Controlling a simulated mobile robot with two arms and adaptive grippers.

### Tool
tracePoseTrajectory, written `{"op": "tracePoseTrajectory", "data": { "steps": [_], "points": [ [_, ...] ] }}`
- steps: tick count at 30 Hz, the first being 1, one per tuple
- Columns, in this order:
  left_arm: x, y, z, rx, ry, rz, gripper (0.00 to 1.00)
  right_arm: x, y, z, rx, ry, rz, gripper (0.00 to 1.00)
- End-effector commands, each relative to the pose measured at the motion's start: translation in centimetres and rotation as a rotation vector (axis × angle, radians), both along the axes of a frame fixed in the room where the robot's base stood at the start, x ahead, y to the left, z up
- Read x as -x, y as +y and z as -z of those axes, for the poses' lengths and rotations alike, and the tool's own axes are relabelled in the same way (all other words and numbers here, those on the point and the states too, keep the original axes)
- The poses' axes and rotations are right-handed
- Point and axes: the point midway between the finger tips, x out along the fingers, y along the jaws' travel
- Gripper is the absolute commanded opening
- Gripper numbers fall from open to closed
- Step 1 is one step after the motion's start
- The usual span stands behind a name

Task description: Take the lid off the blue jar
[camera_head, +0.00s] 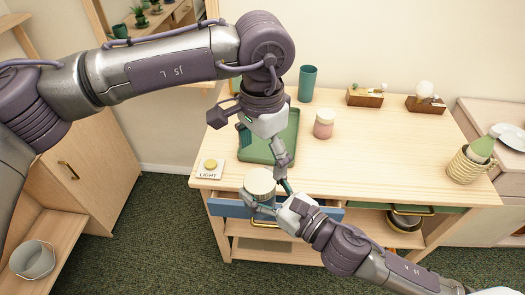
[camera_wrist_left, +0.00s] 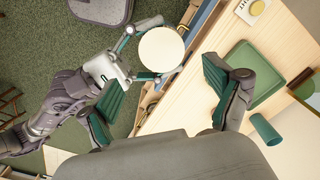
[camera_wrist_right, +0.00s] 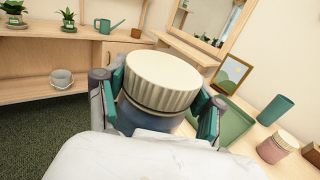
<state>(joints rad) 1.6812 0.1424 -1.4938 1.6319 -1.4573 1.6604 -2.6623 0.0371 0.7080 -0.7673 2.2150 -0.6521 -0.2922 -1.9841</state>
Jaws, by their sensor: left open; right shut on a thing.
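The blue jar (camera_wrist_right: 140,122) has a cream ribbed lid (camera_wrist_right: 162,80) seated on top. My right gripper (camera_wrist_right: 160,112) is shut around the jar's blue body, below the lid, and holds it roughly upright. In the head view the lid (camera_head: 260,181) shows at the table's front edge, with the jar's body mostly hidden below it. My left gripper (camera_head: 265,150) is open and empty, above and behind the lid. In the left wrist view the round lid top (camera_wrist_left: 161,50) lies beyond the open fingers, apart from them.
The wooden table (camera_head: 370,150) bears a green tray (camera_head: 250,154), a light button (camera_head: 210,166), a pink jar (camera_head: 324,123), a teal cup (camera_head: 307,83) and a woven pot (camera_head: 467,170). A blue drawer front (camera_head: 228,208) lies below the front edge. The table's middle is clear.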

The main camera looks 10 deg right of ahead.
Motion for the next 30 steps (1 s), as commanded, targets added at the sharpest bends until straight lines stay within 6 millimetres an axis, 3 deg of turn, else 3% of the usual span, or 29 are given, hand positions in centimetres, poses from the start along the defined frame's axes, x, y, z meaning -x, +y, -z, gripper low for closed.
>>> {"op": "tracePoseTrajectory", "data": {
  "steps": [15,27,30],
  "points": [
    [0.0,0.1,6.9,-0.002,0.001,0.003,0.90,0.0,0.0,-0.1,-0.001,-0.001,0.000,0.00],
    [0.0,0.0,7.7,0.001,-0.001,0.002,0.90,0.0,0.0,-0.1,-0.001,-0.001,0.000,0.00],
    [0.0,0.0,7.7,0.001,-0.001,0.002,0.74,0.0,0.0,-0.1,-0.001,-0.001,0.000,0.00]
  ]
}}
